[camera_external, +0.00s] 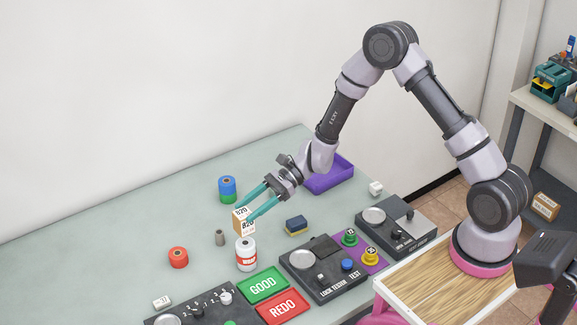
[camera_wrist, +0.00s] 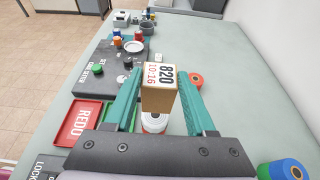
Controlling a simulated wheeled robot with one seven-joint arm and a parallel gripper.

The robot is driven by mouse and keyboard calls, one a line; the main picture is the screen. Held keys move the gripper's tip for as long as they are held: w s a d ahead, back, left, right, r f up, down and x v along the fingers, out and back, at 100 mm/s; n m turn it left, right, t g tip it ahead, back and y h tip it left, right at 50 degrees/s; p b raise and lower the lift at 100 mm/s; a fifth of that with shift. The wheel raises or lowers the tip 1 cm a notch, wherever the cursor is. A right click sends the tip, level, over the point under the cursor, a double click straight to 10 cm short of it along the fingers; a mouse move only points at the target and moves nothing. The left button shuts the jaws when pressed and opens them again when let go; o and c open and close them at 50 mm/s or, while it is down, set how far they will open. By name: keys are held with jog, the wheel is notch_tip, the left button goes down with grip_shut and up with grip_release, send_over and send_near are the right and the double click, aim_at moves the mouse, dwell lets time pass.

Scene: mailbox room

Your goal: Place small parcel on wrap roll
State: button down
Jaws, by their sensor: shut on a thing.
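The small parcel (camera_external: 244,227) is a tan box with a white label reading 820. My gripper (camera_external: 242,210) is shut on it, with the teal fingers on either side. The parcel also shows between the fingers in the wrist view (camera_wrist: 158,96). The wrap roll (camera_external: 246,257) is a white cylinder with red lettering, upright on the table. The parcel is right above the roll's top; I cannot tell whether they touch. In the wrist view the roll (camera_wrist: 153,123) is partly hidden behind the parcel.
A red roll (camera_external: 178,257) and a small grey cylinder (camera_external: 220,238) stand to the left. Stacked blue and green rolls (camera_external: 227,187) stand behind. A blue-yellow block (camera_external: 296,225) lies to the right. The GOOD tray (camera_external: 263,286) and REDO tray (camera_external: 283,307) are in front.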

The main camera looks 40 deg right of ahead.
jog(key=shift+f, duration=2.25)
jog(key=shift+f, duration=0.15)
jog(key=shift+c, duration=1.2)
grip_release()
